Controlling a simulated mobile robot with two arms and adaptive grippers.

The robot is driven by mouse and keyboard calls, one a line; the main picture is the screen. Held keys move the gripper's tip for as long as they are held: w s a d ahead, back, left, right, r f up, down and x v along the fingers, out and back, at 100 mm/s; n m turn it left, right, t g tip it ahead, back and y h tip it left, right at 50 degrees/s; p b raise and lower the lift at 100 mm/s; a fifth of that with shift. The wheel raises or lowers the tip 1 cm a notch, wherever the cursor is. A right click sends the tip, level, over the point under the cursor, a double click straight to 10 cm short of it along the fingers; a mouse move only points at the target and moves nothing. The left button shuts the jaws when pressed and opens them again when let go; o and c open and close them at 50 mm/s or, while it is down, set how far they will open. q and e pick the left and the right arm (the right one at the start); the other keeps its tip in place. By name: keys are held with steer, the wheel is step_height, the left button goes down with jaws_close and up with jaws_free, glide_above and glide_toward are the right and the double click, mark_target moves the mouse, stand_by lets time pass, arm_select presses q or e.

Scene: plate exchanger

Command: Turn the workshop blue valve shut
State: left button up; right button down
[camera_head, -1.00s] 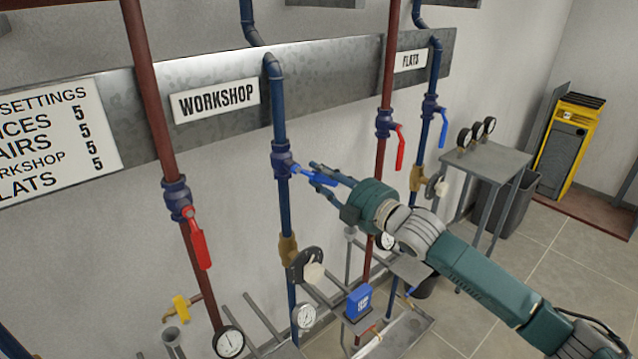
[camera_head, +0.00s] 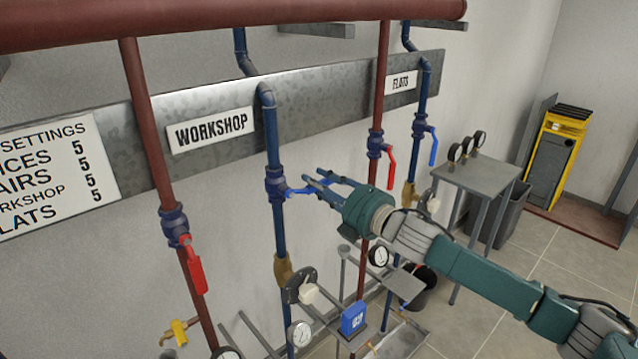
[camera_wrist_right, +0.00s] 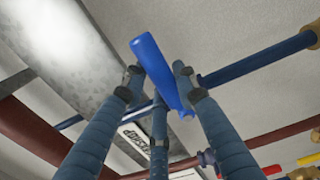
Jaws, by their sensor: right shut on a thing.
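The workshop blue valve (camera_head: 276,184) sits on the blue upright pipe just right of the WORKSHOP sign (camera_head: 212,130). Its bright blue lever handle (camera_head: 299,190) sticks out to the right, roughly level, partly hidden by my fingers. My right gripper (camera_head: 318,181) comes from the right and is shut on the handle. In the right wrist view the handle (camera_wrist_right: 155,70) lies between the fingers of my right gripper (camera_wrist_right: 158,80), its end reaching past the fingertips. My left gripper is not in view.
A red-handled valve (camera_head: 192,264) hangs on the red pipe at left. Another red handle (camera_head: 391,166) and a blue handle (camera_head: 434,148) are at right. A gauge (camera_head: 300,334) and a small blue box (camera_head: 354,319) are below. A table with gauges (camera_head: 480,172) stands at right.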

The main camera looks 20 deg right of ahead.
steer(key=shift+r, duration=0.1)
stand_by(0.3)
steer(key=c, duration=1.3)
jaws_free()
steer(key=v, duration=1.2)
